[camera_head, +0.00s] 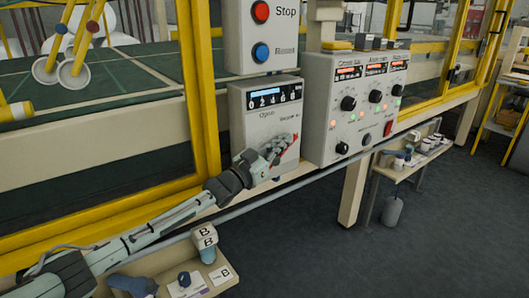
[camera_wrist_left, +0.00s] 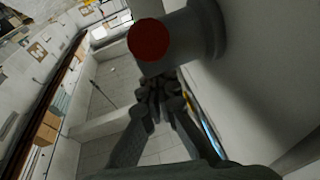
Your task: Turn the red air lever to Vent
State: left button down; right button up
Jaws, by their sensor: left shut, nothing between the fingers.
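The red air lever (camera_head: 291,146) shows as a red strip on the lower right of a grey control box (camera_head: 247,125), largely hidden behind my left gripper (camera_head: 272,152). In the left wrist view its round red end (camera_wrist_left: 149,40) sits on a grey stem, close beyond the fingertips of my left gripper (camera_wrist_left: 158,88). The fingers are shut with nothing between them. They look at or very near the stem; I cannot tell whether they touch it. The small labels on the box are too blurred to read surely. My right gripper is not in view.
Above the box is a panel with a red Stop button (camera_head: 261,12) and a blue button (camera_head: 261,53). A panel with black knobs (camera_head: 355,105) stands to the right. A grey rail (camera_head: 335,168) runs below.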

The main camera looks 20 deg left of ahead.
pick_arm(q)
jog(key=shift+w+d, duration=0.2)
jog(key=shift+w+g+p, duration=0.1)
jog(key=shift+g+p, duration=0.2)
jog(key=shift+w+d+f+g+y, duration=0.1)
jog(key=shift+w+f+g+y, duration=0.05)
jog(key=shift+g+y, duration=0.2)
jog(key=shift+w+d+f+p, duration=0.3)
jog(key=shift+f, duration=0.4)
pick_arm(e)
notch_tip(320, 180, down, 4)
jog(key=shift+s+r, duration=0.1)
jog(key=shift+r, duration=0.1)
pick_arm(q)
jog(key=shift+w+d+f, duration=0.1)
jog(key=shift+w+d, duration=0.05)
